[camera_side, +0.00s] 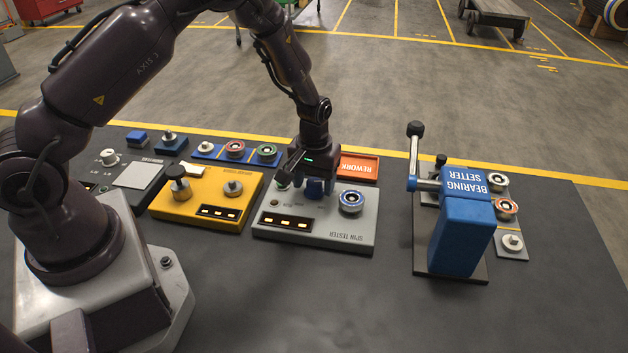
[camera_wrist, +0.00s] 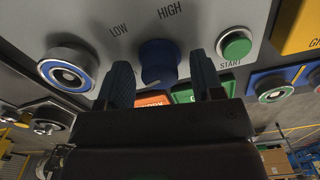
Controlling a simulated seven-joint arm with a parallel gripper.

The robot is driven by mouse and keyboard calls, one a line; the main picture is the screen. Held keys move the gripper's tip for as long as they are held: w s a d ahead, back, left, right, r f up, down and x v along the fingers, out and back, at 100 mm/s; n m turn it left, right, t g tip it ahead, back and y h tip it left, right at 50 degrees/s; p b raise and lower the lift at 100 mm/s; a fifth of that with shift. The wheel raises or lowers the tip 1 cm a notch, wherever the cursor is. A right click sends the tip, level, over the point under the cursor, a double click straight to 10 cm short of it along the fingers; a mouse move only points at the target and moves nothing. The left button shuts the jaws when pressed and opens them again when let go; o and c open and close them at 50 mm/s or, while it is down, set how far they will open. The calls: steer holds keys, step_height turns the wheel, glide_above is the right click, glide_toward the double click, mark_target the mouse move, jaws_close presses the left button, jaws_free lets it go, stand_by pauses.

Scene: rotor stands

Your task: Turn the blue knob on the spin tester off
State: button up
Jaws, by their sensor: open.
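The spin tester (camera_side: 330,232) is a light grey box at the middle of the bench in the side view. Its blue knob (camera_side: 314,189) sits on the top face, partly covered by my gripper (camera_side: 312,180). In the wrist view the blue knob (camera_wrist: 158,58) stands between the two dark blue fingers of my gripper (camera_wrist: 161,66). The fingers are open, one on each side, with gaps visible. LOW and HIGH are printed by the knob; no OFF label can be read. A pale mark shows at the knob's lower edge, but its setting is unclear.
A blue-ringed rotor (camera_side: 351,201) sits on the spin tester, and a green START button (camera_wrist: 236,45) is on the knob's other side. A yellow tester (camera_side: 205,200) stands left, the blue bearing setter (camera_side: 460,230) right. An orange rework tray (camera_side: 360,167) lies behind. The front bench is clear.

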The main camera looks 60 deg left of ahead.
mark_target(311, 183)
steer(key=shift+r, duration=0.1)
step_height(311, 183, up, 13)
stand_by(0.4)
steer(key=s+d+r+m+t, duration=0.2)
steer(key=s+r+m, duration=0.1)
steer(key=s+r, duration=0.6)
steer(key=s+d+r+m+t, duration=0.2)
steer(key=s+r+m+t, duration=0.1)
steer(key=s+r, duration=0.6)
steer(key=s+m, duration=0.1)
steer(key=s, duration=0.3)
steer(key=shift+d+t, duration=0.3)
steer(key=shift+d, duration=0.1)
